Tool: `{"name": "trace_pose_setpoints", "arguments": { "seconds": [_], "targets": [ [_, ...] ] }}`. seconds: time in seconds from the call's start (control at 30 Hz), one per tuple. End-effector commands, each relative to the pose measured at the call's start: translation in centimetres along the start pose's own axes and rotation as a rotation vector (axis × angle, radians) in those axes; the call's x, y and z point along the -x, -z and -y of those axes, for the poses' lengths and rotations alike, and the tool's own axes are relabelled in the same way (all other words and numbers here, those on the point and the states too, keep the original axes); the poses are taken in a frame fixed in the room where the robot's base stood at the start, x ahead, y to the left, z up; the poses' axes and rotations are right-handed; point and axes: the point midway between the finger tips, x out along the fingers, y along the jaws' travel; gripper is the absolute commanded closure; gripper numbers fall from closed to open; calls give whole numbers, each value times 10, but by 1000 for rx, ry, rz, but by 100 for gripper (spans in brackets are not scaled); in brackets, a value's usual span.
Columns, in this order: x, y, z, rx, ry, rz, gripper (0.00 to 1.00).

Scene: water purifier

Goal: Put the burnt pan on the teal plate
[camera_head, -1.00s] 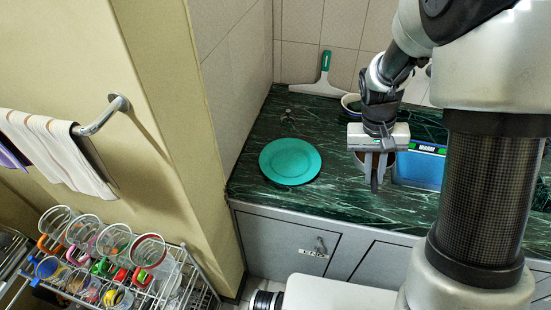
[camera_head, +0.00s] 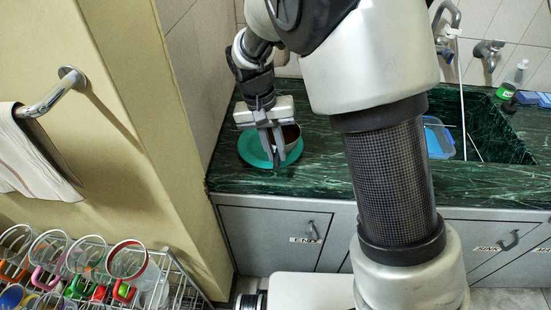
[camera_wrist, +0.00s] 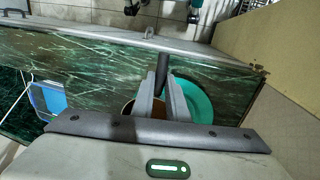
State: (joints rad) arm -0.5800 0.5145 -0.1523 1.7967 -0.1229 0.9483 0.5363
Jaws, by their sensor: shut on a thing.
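The teal plate (camera_head: 252,150) lies on the dark green marble counter near its left end. It also shows in the wrist view (camera_wrist: 200,98), partly behind my gripper. My gripper (camera_head: 274,150) is shut on the dark handle (camera_wrist: 162,62) of the burnt pan, with the handle pointing toward the counter's front edge. In the wrist view the pan (camera_wrist: 128,107) is mostly hidden by the fingers. I cannot tell whether it touches the plate.
A blue container (camera_head: 437,140) stands right of my arm on the counter (camera_head: 330,160). A green bottle (camera_head: 512,80) is at the back right. A rack with several mugs (camera_head: 85,270) and a towel rail (camera_head: 55,95) are at the left.

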Motion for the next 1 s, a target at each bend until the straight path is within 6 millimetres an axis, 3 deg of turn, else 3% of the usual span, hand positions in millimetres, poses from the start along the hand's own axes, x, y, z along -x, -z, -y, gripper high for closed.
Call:
{"name": "trace_pose_setpoints", "arguments": {
  "seconds": [0.2,0.83,0.87,0.9,1.0],
  "targets": [
    [-30,0,6,0,-1,2,100],
    [-42,1,8,0,0,0,100],
    [-41,1,8,1,0,0,82],
    [-41,1,8,1,0,0,75],
    [-41,1,8,0,0,0,68]
  ]
}}
